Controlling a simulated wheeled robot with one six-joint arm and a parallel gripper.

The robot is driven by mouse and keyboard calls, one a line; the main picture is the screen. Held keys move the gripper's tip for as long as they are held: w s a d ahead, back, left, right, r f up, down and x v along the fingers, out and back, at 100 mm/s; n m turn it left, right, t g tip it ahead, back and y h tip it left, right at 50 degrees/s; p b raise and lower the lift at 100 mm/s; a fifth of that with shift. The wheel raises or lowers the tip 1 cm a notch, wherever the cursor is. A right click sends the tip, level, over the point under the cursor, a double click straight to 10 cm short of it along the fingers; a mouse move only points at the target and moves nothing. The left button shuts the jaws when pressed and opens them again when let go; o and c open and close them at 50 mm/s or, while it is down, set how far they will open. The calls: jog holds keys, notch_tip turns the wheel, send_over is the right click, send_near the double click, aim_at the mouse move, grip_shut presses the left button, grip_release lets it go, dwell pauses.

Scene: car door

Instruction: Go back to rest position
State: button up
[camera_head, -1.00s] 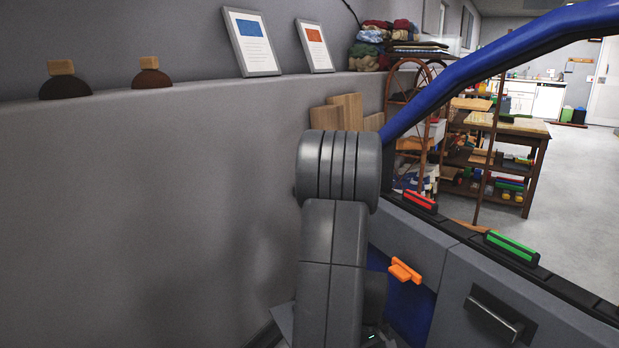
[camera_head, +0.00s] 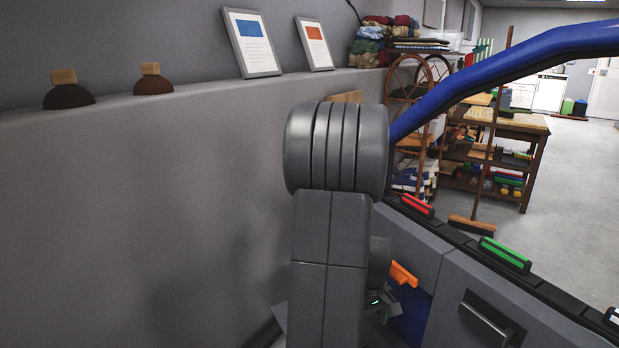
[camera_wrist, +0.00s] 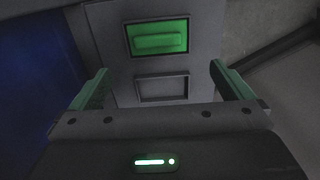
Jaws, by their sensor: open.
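My gripper (camera_wrist: 160,82) shows in the wrist view with its two green fingers spread wide and nothing between them. Beyond the fingers is a grey panel (camera_wrist: 120,60) with a green-lit recess holding a green bar (camera_wrist: 160,42), and an empty square frame (camera_wrist: 162,88) below it. In the head view, my arm stands upright in the middle and hides most of my gripper; only a dark part with a small green light shows low behind it. The car door (camera_head: 425,240) stands to the right, with an orange handle (camera_head: 402,275) just right of my arm.
A grey wall (camera_head: 150,220) with a ledge fills the left. The door's blue frame (camera_head: 470,85) arches at the right. A red block (camera_head: 417,206), a green block (camera_head: 505,254) and a dark pull handle (camera_head: 487,322) are on the door. A workbench (camera_head: 510,125) stands behind.

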notch_tip(320, 180, down, 11)
jog(key=b, duration=0.4)
jog(key=shift+a+f, duration=0.15)
notch_tip(320, 180, up, 8)
jog(key=p, duration=0.6)
jog(key=shift+r, duration=0.25)
jog(key=shift+w, duration=0.1)
